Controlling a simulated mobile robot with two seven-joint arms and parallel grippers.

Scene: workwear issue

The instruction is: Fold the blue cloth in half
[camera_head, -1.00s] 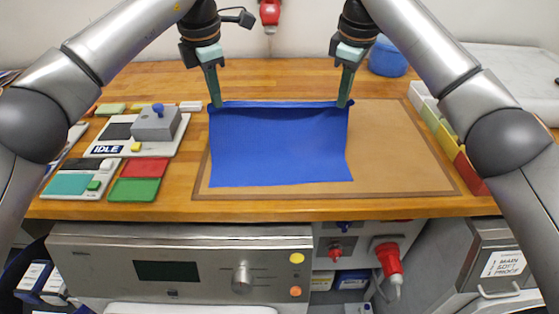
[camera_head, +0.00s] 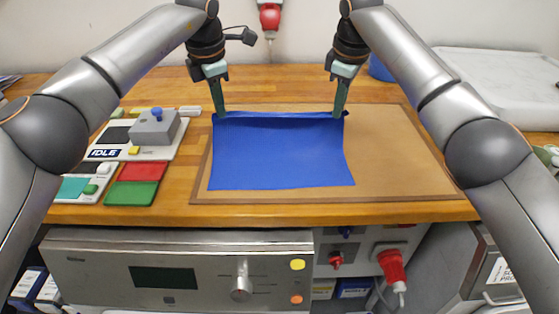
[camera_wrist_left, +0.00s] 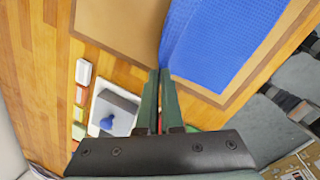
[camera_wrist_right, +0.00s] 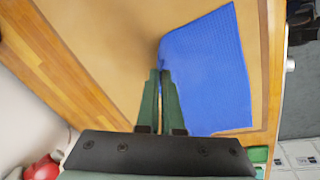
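The blue cloth (camera_head: 282,155) lies on the brown board, its near part flat. Its far edge is slightly raised and curled between my grippers. My left gripper (camera_head: 221,113) is shut on the far left corner; in the left wrist view its fingers (camera_wrist_left: 160,74) meet at the cloth (camera_wrist_left: 220,45). My right gripper (camera_head: 339,114) is shut on the far right corner; in the right wrist view its fingers (camera_wrist_right: 160,74) meet at the cloth (camera_wrist_right: 207,75). The pinched corners are mostly hidden by the fingers.
The brown board (camera_head: 400,160) has bare room right of the cloth. Left are a grey device (camera_head: 155,127), a red pad (camera_head: 143,171) and a green pad (camera_head: 131,193). A blue tub (camera_head: 380,69) stands behind my right arm. The table's front edge is close to the board.

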